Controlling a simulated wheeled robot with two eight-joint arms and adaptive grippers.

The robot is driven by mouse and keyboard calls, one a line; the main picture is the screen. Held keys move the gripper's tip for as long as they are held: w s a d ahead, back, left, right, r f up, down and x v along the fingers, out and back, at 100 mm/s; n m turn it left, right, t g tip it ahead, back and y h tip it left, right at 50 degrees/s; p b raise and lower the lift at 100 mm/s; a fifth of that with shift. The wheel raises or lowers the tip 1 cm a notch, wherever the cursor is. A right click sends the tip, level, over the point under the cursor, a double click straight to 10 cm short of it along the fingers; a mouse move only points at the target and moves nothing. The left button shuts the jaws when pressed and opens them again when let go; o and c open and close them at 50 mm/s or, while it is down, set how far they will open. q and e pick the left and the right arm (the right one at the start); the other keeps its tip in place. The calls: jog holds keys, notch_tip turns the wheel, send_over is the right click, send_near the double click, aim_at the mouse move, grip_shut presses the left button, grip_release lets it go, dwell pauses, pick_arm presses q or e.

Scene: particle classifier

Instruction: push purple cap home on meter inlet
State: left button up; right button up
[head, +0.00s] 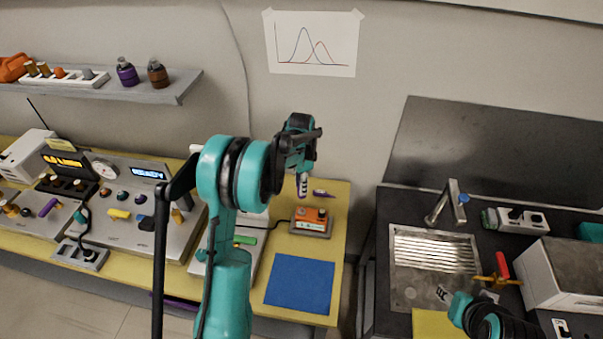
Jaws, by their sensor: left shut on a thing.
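My left gripper (302,172) points down over the back right of the yellow bench, partly hidden by its own arm. It is shut on a small white-and-purple piece (302,186), which shows just below the fingers. I cannot tell whether this is the purple cap. A small orange-and-grey device (311,221) stands on the bench just below the piece in the picture. I cannot tell whether they touch, or make out an inlet. A flat purple item (322,194) shows just right of the held piece. My right arm shows at the lower right, without visible fingers.
A blue mat (300,283) lies in front of the device. Grey instrument panels (127,208) with knobs and lit displays fill the bench's left. A dark counter with a metal sink (436,262) stands right, across a gap. A wall shelf (150,92) holds bottles.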

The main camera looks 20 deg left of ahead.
pick_arm(q)
jog(key=shift+a, duration=0.15)
jog(key=shift+w, duration=0.2)
jog(key=shift+s+f+b, duration=0.1)
jog(key=shift+b, duration=0.2)
jog(key=shift+f+b, duration=2.2)
jog(key=shift+f, duration=0.65)
jog(key=shift+b, duration=0.4)
jog(key=shift+f+b, duration=1.4)
jog(key=shift+f, duration=0.3)
jog(key=o, duration=1.1)
jog(key=shift+o, duration=0.2)
